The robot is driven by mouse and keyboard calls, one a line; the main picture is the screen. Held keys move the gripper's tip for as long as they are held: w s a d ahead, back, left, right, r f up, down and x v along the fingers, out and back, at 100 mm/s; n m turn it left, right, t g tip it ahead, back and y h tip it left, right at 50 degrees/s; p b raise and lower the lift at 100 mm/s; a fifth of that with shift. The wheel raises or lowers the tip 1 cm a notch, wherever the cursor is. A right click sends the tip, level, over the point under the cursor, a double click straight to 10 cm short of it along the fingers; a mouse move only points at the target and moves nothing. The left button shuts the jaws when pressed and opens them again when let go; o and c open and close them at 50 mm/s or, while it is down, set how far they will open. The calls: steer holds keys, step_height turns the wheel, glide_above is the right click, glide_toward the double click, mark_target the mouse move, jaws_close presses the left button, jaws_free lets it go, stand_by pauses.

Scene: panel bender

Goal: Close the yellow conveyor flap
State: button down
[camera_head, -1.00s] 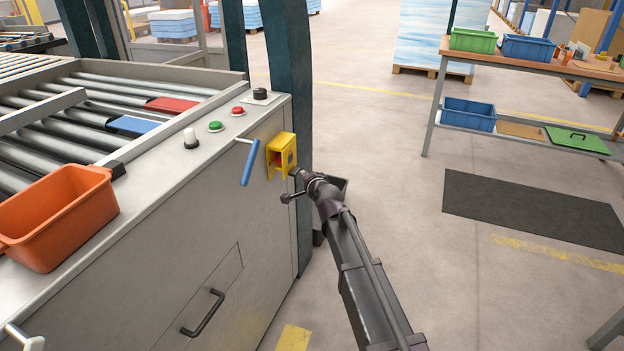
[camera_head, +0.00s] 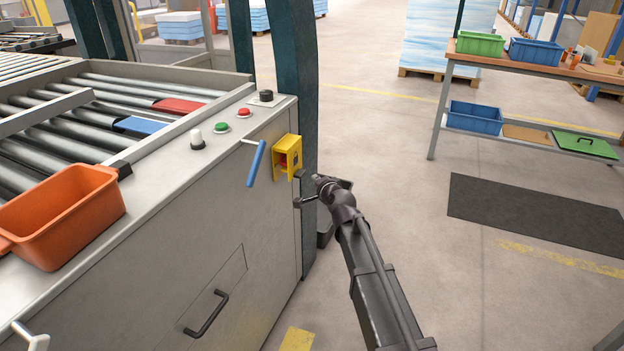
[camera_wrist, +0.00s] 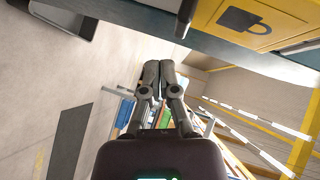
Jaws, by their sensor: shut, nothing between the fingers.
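A small yellow guard box (camera_head: 287,157) is fixed to the machine's side near its right corner. Its front looks open, with something red inside. Which part of it is the flap cannot be told for sure. In the wrist view, a yellow panel with a dark padlock sign (camera_wrist: 248,20) fills the top right. A dark peg or handle (camera_wrist: 186,14) stands beside it. My gripper (camera_wrist: 160,64) is shut and empty, below and left of the yellow panel in that view and apart from it. In the head view, my arm's end is just right of the box; the fingertips are unclear.
The grey machine (camera_head: 150,240) carries rollers, an orange bin (camera_head: 60,220), buttons and a blue-handled lever (camera_head: 256,163). A dark teal post (camera_head: 296,70) rises behind the yellow box. Open floor lies right of my arm, with a black mat (camera_head: 535,215) and a workbench (camera_head: 545,60).

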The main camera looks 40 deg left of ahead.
steer(key=s+d, duration=0.4)
steer(key=d, duration=0.6)
steer(key=shift+s, duration=0.3)
steer(key=shift+d, duration=0.1)
steer(key=w+d+f+n+g+h, duration=0.1)
steer(key=w+d+f+h, duration=0.15)
steer(key=d, duration=0.75)
steer(key=w+d+f+n+g+h, duration=0.15)
steer(key=d+f, duration=0.25)
steer(key=d, duration=0.7)
steer(key=w+d+f+n+g+h, duration=0.1)
steer(key=d+f+h, duration=0.25)
steer(key=d, duration=0.65)
steer(key=s+d+f+g+h, duration=0.1)
steer(key=s+d, duration=0.2)
steer(key=d, duration=0.6)
steer(key=s+d+f+g+h, duration=0.1)
steer(key=s+d, duration=0.3)
steer(key=d, duration=0.5)
steer(key=s+d+f+g+h, duration=0.2)
steer(key=s+d+h, duration=0.1)
steer(key=d, duration=0.6)
steer(key=shift+s+g, duration=0.3)
steer(key=shift+g, duration=0.05)
steer(key=shift+a, duration=0.15)
